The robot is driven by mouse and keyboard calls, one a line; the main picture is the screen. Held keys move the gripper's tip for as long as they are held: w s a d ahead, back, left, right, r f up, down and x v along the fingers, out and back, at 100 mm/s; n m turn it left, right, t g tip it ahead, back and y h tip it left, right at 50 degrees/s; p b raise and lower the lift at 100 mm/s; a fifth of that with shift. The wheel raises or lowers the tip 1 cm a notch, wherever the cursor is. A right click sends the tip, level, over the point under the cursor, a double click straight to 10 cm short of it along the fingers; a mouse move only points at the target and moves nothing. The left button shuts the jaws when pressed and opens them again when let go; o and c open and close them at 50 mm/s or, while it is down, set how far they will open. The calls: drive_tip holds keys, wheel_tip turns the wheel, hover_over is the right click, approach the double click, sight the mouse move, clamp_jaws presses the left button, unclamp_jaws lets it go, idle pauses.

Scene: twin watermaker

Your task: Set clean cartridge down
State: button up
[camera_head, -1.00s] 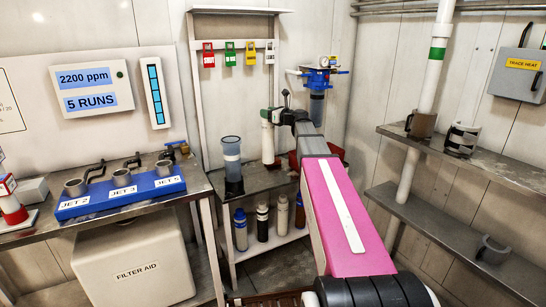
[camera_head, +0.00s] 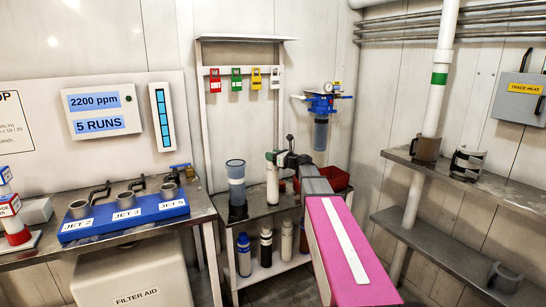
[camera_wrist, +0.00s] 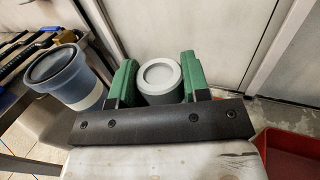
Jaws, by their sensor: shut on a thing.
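The clean cartridge (camera_head: 272,186) is a white upright cylinder. My gripper (camera_head: 274,158), with green fingers, is shut around its upper end above the small work table (camera_head: 258,209). The cartridge's lower end is at or close to the table top; I cannot tell whether it touches. In the wrist view the cartridge's round grey-white cap (camera_wrist: 160,78) sits between the two green fingers of my gripper (camera_wrist: 157,88). Its lower part is hidden there.
A blue-grey cup (camera_head: 237,182) stands left of the cartridge. A red bin (camera_head: 334,178) is to the right, partly behind my arm. Bottles (camera_head: 266,247) stand on the lower shelf. A blue filter housing (camera_head: 321,105) hangs on the wall. The blue JET rack (camera_head: 125,222) is at left.

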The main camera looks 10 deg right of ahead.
drive_tip(key=o, duration=1.3)
drive_tip(key=shift+f, duration=0.1)
drive_tip(key=shift+c, duration=0.2)
drive_tip(key=v, duration=1.2)
drive_tip(key=s+a+f+n+g+h, duration=0.2)
drive_tip(key=s+a+f+n+g, duration=0.25)
drive_tip(key=s+f+n, duration=0.45)
drive_tip(key=s+a+f+n+g+h, duration=0.2)
drive_tip(key=s+a+f+n+g, duration=0.3)
drive_tip(key=f, duration=0.6)
drive_tip(key=s+f+n+g+h, duration=0.2)
drive_tip(key=s+f+n+h, duration=0.2)
drive_tip(key=s+n, duration=0.3)
drive_tip(key=s+d+f+n+g+h, duration=0.1)
drive_tip(key=s+f+n+g+h, duration=0.1)
drive_tip(key=s+f+n, duration=0.4)
drive_tip(key=shift+s+d+n+h, duration=0.35)
drive_tip(key=shift+s+h, duration=0.25)
drive_tip(key=shift+h, duration=0.3)
